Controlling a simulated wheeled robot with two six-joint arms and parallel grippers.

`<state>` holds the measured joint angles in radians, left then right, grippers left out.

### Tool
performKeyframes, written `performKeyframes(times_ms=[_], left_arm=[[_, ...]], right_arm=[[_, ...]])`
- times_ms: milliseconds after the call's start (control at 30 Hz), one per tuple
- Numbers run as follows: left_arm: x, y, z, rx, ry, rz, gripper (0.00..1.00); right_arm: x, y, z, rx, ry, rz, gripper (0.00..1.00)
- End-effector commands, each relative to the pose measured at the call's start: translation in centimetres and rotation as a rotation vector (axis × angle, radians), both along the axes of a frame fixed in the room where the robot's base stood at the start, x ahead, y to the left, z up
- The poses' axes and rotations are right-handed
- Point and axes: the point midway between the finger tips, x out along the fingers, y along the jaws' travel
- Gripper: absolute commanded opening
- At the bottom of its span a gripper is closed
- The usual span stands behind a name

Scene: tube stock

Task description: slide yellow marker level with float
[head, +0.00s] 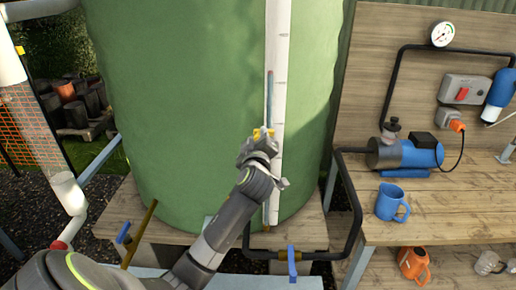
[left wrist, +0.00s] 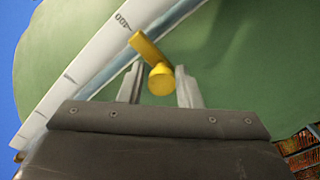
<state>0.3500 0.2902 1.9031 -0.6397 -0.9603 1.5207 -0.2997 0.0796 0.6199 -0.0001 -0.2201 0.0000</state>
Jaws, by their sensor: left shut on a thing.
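The yellow marker (head: 263,132) sits on the clear sight tube beside the white scale board (head: 280,60) on the green tank. In the left wrist view the marker (left wrist: 150,50) shows as a yellow bar with a round knob, close to the "400" mark. My left gripper (left wrist: 160,88) is shut on the knob, one finger on each side; in the head view the gripper (head: 258,146) covers part of the tube. A small reddish spot, seemingly the float (head: 269,73), shows in the tube well above the marker, at the top of a bluish column. My right gripper is out of view.
The green tank (head: 180,110) stands behind my left arm. A black pipe with a blue-handled valve (head: 292,262) runs low in front. At the right, a wooden bench (head: 440,215) holds a blue mug (head: 391,203) and a blue pump (head: 415,153).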

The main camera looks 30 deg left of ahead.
Motion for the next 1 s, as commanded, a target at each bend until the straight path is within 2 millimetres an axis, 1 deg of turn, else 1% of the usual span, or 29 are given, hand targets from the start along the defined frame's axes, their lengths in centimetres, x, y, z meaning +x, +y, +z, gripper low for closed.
performKeyframes(times_ms=[33, 100, 200, 400, 533, 700, 833, 1000], left_arm=[[0.0, 0.0, 3.0, 0.006, -0.004, 0.000, 0.00], [0.0, 0.0, 5.1, 0.007, -0.003, -0.001, 0.00], [0.0, 0.0, 8.1, 0.007, -0.004, 0.000, 0.00], [0.0, 0.0, 12.6, 0.006, -0.002, 0.001, 0.00], [0.0, 0.0, 14.7, 0.006, -0.001, 0.000, 0.00], [0.0, 0.0, 16.3, 0.006, -0.001, 0.000, 0.00], [0.0, 0.0, 16.7, 0.006, 0.000, 0.001, 0.00], [0.0, 0.0, 16.7, 0.005, 0.001, 0.001, 0.00]], right_arm=[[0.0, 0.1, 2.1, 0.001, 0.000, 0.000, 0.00], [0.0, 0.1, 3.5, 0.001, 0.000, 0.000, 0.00], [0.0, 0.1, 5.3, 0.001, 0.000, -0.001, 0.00], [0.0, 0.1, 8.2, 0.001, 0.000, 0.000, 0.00], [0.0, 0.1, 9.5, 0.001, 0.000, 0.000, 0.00], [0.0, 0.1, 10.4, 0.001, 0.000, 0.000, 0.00], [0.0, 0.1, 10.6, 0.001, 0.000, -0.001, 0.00], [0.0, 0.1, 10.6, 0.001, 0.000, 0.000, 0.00]])
